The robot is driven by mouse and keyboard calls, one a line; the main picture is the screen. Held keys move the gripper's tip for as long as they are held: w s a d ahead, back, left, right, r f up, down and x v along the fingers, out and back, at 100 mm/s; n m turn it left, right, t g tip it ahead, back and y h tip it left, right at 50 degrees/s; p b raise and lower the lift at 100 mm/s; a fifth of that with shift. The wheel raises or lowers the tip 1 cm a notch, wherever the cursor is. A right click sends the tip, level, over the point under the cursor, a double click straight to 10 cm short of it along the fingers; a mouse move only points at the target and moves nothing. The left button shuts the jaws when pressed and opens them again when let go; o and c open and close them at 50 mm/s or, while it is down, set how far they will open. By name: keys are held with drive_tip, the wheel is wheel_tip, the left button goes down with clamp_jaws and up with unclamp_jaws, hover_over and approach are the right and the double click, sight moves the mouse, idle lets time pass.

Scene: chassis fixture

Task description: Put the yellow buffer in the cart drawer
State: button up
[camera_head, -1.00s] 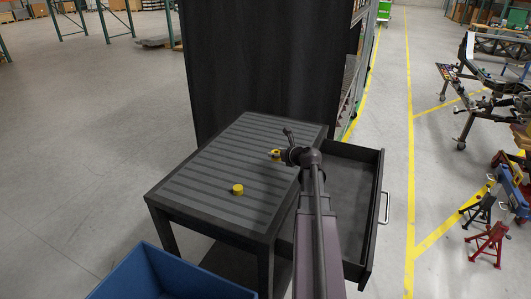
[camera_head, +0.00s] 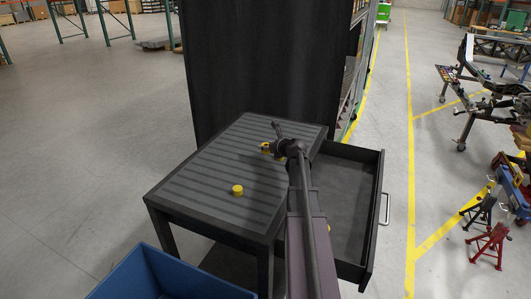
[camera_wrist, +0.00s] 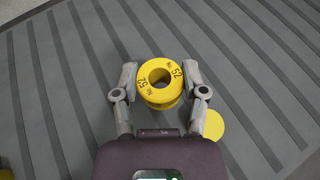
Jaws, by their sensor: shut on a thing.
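My gripper (camera_wrist: 161,78) is shut on a yellow ring-shaped buffer (camera_wrist: 160,98) with dark lettering and a round centre hole, one finger on each side. In the head view this buffer (camera_head: 265,147) shows beside my gripper, over the far right part of the cart's ribbed top (camera_head: 205,172). I cannot tell how high it is above the top.
A flat-looking yellow disc (camera_wrist: 213,124) lies right of the held buffer in the wrist view. Another yellow piece (camera_head: 237,190) stands nearer on the cart top. A blue bin (camera_head: 165,275) is in front. A dark panel (camera_head: 265,70) stands behind the cart.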

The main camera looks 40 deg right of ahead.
sight(265, 158)
drive_tip(key=shift+w+f+b, duration=0.25)
drive_tip(key=shift+f+b, duration=0.25)
drive_tip(key=shift+w+f+b, duration=0.25)
drive_tip(key=shift+f+b, duration=1.1)
drive_tip(key=shift+f, duration=0.15)
drive_tip(key=o, duration=1.1)
drive_tip(key=shift+r, duration=0.3)
drive_tip(key=p+v, duration=0.4)
drive_tip(key=v, duration=0.8)
drive_tip(key=shift+p, duration=0.35)
drive_tip(key=shift+d, duration=0.1)
